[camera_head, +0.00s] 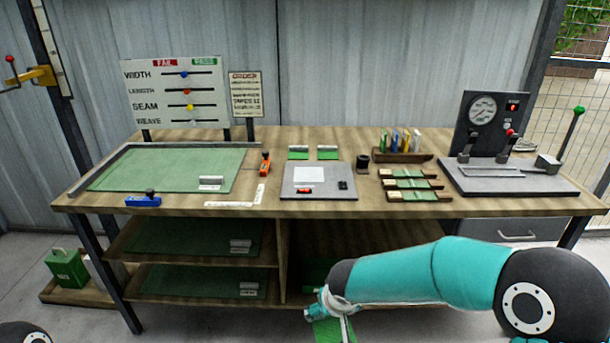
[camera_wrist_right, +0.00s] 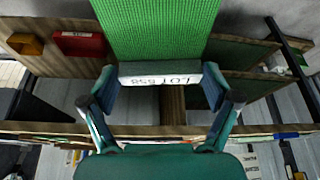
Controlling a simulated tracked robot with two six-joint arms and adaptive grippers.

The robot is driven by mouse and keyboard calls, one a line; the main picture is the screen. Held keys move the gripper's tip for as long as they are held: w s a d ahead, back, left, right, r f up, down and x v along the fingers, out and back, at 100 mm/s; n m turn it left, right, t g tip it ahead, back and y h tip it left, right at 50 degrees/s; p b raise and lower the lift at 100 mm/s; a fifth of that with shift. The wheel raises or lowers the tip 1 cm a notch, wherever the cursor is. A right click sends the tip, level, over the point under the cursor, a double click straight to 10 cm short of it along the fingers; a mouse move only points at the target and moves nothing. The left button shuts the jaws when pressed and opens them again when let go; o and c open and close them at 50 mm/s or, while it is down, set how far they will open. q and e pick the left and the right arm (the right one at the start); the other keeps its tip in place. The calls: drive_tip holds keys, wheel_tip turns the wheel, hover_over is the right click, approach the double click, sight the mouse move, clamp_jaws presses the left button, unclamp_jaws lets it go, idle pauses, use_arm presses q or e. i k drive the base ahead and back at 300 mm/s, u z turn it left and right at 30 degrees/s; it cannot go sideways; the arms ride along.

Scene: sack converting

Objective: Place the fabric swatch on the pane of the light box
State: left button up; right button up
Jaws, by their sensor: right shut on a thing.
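The fabric swatch is a green woven piece with a white header bar printed "LOT 858". In the right wrist view my right gripper (camera_wrist_right: 160,88) is shut on the header bar, one finger at each end, and the green cloth (camera_wrist_right: 155,30) extends beyond it. In the head view my right gripper (camera_head: 322,309) is low in front of the bench, and part of the swatch (camera_head: 323,331) hangs below it. A flat grey box with a white pane (camera_head: 309,175), apparently the light box, lies mid-bench. The pane looks bare. My left gripper is out of view.
A green mat (camera_head: 150,172) with a small labelled block lies at the left of the bench (camera_head: 420,211). A wooden rack (camera_head: 410,185) and a gauge machine (camera_head: 490,125) stand right of the grey box. Below are shelves (camera_head: 185,240) with green sheets.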

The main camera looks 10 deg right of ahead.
sight(309, 174)
drive_tip(key=u, duration=0.5)
drive_tip(key=i, duration=1)
drive_tip(key=z, duration=0.4)
